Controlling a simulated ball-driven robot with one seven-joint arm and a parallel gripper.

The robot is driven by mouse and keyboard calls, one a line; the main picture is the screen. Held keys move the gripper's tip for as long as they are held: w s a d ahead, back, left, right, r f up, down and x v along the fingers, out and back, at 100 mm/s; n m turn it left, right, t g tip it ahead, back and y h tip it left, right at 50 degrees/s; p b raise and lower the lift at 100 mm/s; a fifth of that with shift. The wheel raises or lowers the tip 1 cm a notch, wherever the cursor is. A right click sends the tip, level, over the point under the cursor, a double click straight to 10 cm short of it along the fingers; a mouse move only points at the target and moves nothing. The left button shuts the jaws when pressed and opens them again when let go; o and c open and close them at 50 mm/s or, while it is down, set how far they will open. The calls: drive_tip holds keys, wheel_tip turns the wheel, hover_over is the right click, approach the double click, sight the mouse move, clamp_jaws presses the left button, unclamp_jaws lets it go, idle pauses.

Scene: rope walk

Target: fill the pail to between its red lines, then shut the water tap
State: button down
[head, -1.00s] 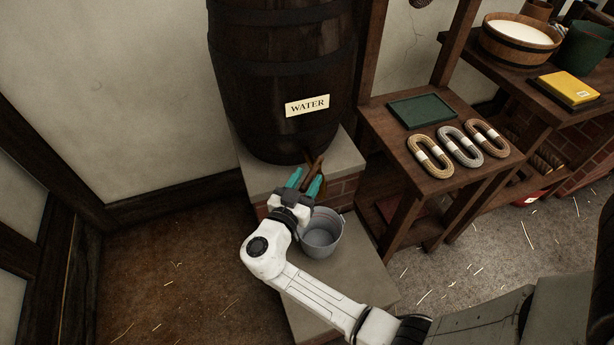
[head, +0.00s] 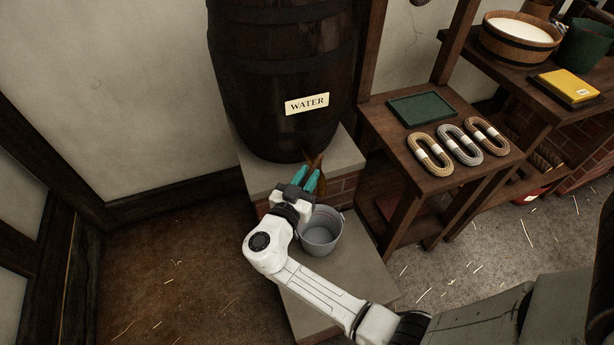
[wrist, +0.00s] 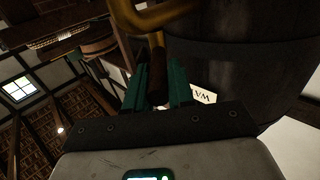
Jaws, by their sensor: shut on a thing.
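The dark wooden barrel (head: 275,85) bears a WATER label (head: 307,104) and stands on a stone-topped brick ledge. A brass-brown tap (head: 318,163) sticks out low on its front; it also shows in the wrist view (wrist: 158,18). My gripper (head: 306,178) has teal fingers shut on the tap's handle; in the wrist view the fingers (wrist: 158,85) close on a dark upright piece. The grey metal pail (head: 322,236) stands upright on the lower stone step below the tap, partly behind my gripper. Its inside looks grey; a water level, a stream and red lines cannot be made out.
A wooden side table (head: 400,150) to the right holds a green tray (head: 421,107) and three rope coils (head: 459,145). Farther right, a shelf carries a tub of white stuff (head: 522,32) and a yellow box (head: 567,88). The floor at left is clear apart from straw.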

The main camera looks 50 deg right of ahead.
drive_tip(key=shift+s+d+f+n+t+b, duration=0.1)
drive_tip(key=shift+s+f+n+t+b, duration=0.25)
drive_tip(key=shift+n+t+b, duration=0.45)
drive_tip(key=n+t+y+b, duration=0.1)
drive_tip(key=b, duration=0.1)
drive_tip(key=s+n+t+y+b, duration=0.1)
drive_tip(key=t+b, duration=0.1)
drive_tip(key=n+t+b, duration=0.1)
drive_tip(key=t+b, duration=0.1)
drive_tip(key=shift+s+d+r+y+b, duration=0.3)
drive_tip(key=shift+s+d+y, duration=0.1)
drive_tip(key=c, duration=1.1)
unclamp_jaws()
drive_tip(key=shift+o, duration=0.2)
drive_tip(key=b+v, duration=0.1)
drive_tip(key=v, duration=0.9)
drive_tip(key=shift+s+a, duration=0.25)
drive_tip(key=shift+s, duration=0.1)
